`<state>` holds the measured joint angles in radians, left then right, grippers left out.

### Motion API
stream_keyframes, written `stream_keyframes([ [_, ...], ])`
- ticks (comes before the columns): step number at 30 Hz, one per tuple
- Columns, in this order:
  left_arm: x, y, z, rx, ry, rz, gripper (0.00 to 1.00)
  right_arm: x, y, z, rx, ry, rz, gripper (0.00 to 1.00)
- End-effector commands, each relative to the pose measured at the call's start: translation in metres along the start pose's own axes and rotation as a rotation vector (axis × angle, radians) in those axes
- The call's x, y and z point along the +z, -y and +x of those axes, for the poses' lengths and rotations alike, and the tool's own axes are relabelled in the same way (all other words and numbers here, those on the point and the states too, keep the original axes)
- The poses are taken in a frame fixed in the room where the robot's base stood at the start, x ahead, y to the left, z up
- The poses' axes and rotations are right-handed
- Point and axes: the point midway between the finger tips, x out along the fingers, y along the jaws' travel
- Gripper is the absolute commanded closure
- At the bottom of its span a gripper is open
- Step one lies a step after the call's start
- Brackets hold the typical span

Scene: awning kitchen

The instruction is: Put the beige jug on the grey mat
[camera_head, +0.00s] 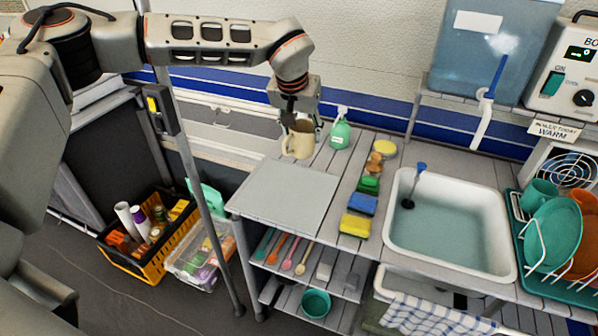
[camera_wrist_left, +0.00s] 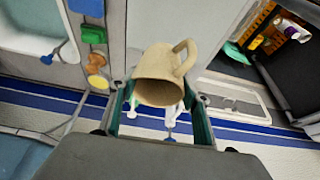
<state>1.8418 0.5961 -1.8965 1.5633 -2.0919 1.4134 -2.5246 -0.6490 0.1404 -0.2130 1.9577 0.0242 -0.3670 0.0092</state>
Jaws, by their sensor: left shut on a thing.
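The beige jug (camera_head: 297,143) is upright at the back of the counter, just behind the grey mat. My left gripper (camera_head: 300,112) comes down over it from above and is shut on it. In the left wrist view the jug (camera_wrist_left: 158,82) sits between the two fingers (camera_wrist_left: 160,112), with its handle to the upper right. I cannot tell whether its base touches the counter. The grey mat (camera_head: 285,197) lies flat and bare on the counter's left part. My right gripper is not in view.
A green bottle (camera_head: 340,133) stands close right of the jug. Sponges (camera_head: 362,204) and a brush line the strip between mat and sink (camera_head: 450,225). A metal pole (camera_head: 190,165) rises left of the counter. Crates (camera_head: 150,262) stand on the floor.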

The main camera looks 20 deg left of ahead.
Motion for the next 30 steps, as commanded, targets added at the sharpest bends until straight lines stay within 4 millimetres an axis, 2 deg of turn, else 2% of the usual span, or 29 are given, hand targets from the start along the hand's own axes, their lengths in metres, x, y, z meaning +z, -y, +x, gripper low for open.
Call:
stream_keyframes([
  [3, 0.012, -0.001, 0.026, 0.0, 0.003, 0.001, 0.77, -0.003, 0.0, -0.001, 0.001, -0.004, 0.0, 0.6],
  [9, 0.026, -0.001, 0.062, 0.0, 0.001, 0.0, 0.77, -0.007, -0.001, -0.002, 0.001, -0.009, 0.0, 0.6],
  [19, 0.035, -0.002, 0.084, 0.0, -0.001, 0.0, 0.77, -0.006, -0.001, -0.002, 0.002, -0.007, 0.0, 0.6],
  [26, 0.047, -0.002, 0.112, 0.001, 0.0, 0.001, 0.77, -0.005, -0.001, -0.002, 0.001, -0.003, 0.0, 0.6],
  [30, 0.048, -0.002, 0.116, 0.001, -0.002, -0.001, 0.77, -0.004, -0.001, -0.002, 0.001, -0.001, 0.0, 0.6],
])
